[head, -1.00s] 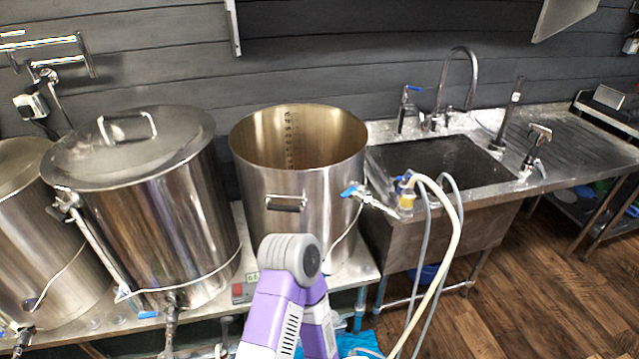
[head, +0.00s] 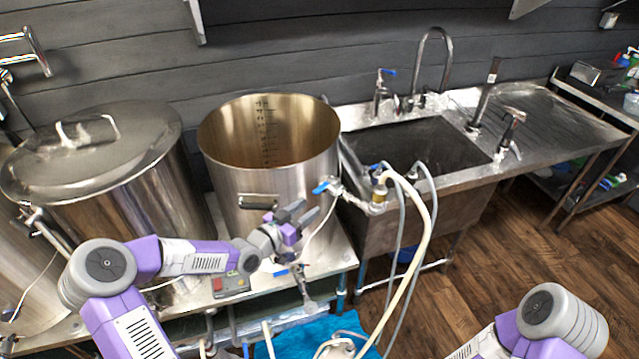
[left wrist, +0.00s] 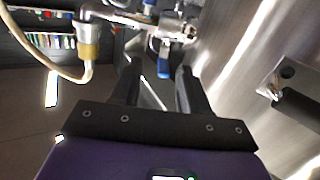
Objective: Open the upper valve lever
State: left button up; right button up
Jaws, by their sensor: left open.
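The upper valve lever (head: 322,187) is a small blue handle on a metal valve at the upper right side of the open steel kettle (head: 270,185). My left gripper (head: 305,212) is open and empty just below and in front of the lever, close to the kettle wall. In the left wrist view, the blue lever (left wrist: 164,66) hangs from the metal fitting, ahead of and between the two dark fingertips (left wrist: 157,74). I cannot tell whether the fingers touch it. Part of my right arm shows at the lower right; its gripper is out of view.
A hose fitting (head: 379,190) with pale hoses (head: 425,235) runs from the valve beside the sink (head: 420,150). A lower valve with a blue handle (head: 283,271) is below my gripper. A lidded kettle (head: 135,190) stands left. The wooden floor at right is clear.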

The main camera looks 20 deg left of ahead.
aim_at(315, 193)
pick_arm(q)
jog(key=shift+w+a+r+m+t, duration=0.15)
jog(key=shift+a+r, duration=0.1)
jog(key=shift+r, duration=0.3)
jog(key=shift+w+a+r+m+t, duration=0.1)
jog(key=shift+a+r+m+t, duration=0.1)
jog(key=shift+r, duration=0.3)
jog(key=x, duration=0.7)
jog(key=shift+w+d+r+b, duration=0.1)
jog(key=shift+w+b, duration=0.1)
jog(key=shift+b, duration=0.2)
grip_shut()
